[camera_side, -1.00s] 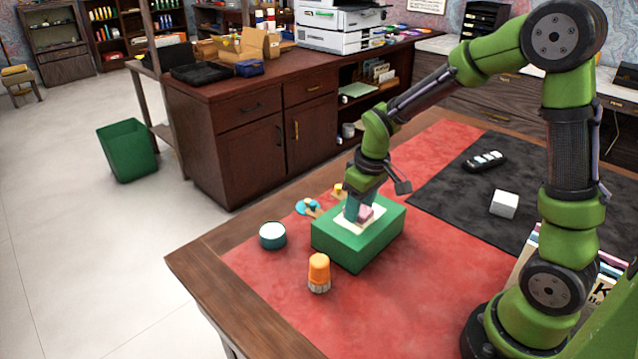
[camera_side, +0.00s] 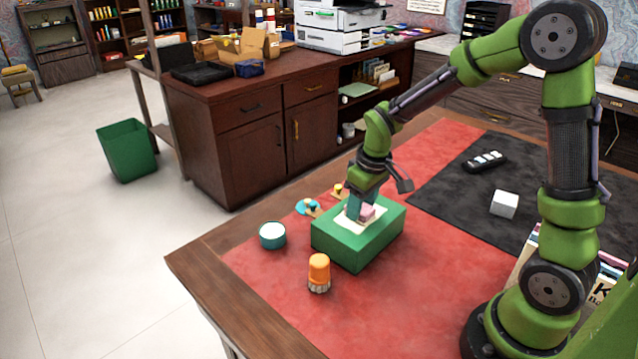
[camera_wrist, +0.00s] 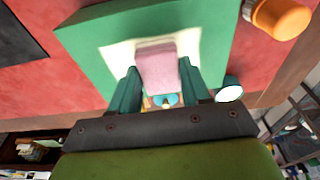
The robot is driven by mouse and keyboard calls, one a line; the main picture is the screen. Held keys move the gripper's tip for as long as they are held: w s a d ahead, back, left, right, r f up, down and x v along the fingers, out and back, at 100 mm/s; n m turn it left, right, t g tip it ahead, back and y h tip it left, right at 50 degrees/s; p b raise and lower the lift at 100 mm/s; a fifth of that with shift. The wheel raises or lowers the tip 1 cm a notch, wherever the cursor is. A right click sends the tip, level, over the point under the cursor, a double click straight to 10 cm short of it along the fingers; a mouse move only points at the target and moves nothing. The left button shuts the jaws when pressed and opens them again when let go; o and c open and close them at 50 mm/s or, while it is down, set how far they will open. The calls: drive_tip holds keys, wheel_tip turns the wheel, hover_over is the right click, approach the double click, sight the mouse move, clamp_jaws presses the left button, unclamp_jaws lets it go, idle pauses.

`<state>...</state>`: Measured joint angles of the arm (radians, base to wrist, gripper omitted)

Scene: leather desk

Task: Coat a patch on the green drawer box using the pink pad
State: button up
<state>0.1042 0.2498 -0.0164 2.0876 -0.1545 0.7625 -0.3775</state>
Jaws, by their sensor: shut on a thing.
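The green drawer box (camera_side: 350,251) sits on the red part of the desk mat, with a pale cream patch (camera_side: 376,222) on its top face. The pink pad (camera_side: 366,211) is at the patch, and it also shows in the wrist view (camera_wrist: 157,67). My gripper (camera_side: 360,205) points down over the box, its two teal fingers (camera_wrist: 157,82) shut on the pad from both sides. The pad appears to be on or just above the patch; its underside is hidden, so I cannot tell contact.
A teal pot with white contents (camera_side: 272,235) stands left of the box. An orange-capped bottle (camera_side: 319,272) stands in front. Small blue and yellow items (camera_side: 309,207) lie behind. A white block (camera_side: 504,204) and black remote (camera_side: 484,161) lie to the right. The red mat (camera_side: 430,270) is clear at right front.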

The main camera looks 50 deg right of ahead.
drive_tip(key=shift+d, duration=3.1)
drive_tip(key=shift+d+r, duration=0.15)
drive_tip(key=shift+d, duration=0.1)
wheel_tip(320, 180, up, 8)
drive_tip(key=shift+a+f, duration=0.2)
